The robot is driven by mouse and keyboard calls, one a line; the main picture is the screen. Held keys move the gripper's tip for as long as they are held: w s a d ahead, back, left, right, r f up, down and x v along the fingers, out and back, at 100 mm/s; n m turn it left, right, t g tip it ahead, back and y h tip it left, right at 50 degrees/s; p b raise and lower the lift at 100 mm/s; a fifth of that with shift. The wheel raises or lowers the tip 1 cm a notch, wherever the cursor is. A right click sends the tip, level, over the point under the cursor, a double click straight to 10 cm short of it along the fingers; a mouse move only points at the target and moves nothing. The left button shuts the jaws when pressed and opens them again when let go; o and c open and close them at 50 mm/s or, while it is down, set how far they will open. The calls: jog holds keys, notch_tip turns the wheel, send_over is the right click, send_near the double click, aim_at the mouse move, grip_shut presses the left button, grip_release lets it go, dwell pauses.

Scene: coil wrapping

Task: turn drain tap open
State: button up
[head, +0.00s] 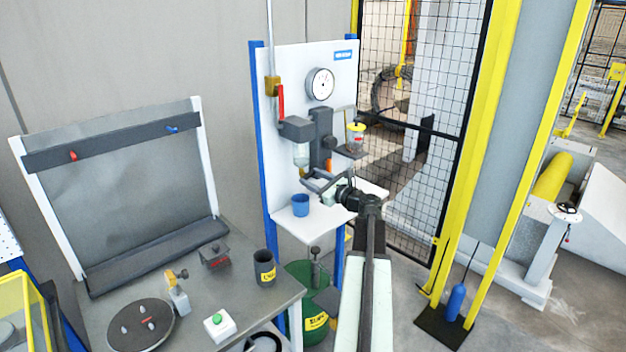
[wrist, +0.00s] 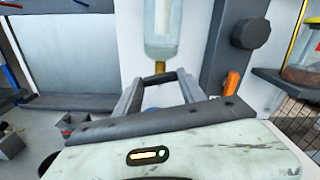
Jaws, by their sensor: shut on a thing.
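The drain tap (head: 301,173) is a small brass piece under the clear bowl (head: 301,154) on the white panel. In the wrist view the tap (wrist: 160,67) shows just below the bowl (wrist: 162,30), straight ahead. My gripper (head: 306,178) reaches the tap from the front right, its fingers around the tap's lower end. In the wrist view my gripper (wrist: 158,80) is shut on the tap, and the fingertips hide its lower part. A blue cup (head: 300,205) stands on the white shelf (head: 285,222) below.
A red-handled valve (head: 281,100) and a round gauge (head: 320,84) are higher on the panel. An orange lever (wrist: 231,83) is right of the gripper. A yellow-topped jar (head: 356,134) stands on a bracket to the right. A grey workbench (head: 190,300) with parts lies left.

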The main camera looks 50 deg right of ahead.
jog(key=shift+n, duration=2.9)
jog(key=o, duration=1.4)
jog(key=shift+c, duration=0.2)
jog(key=shift+s, duration=0.1)
jog(key=s, duration=0.7)
jog(key=shift+s+a, duration=0.3)
jog(key=shift+s, duration=0.05)
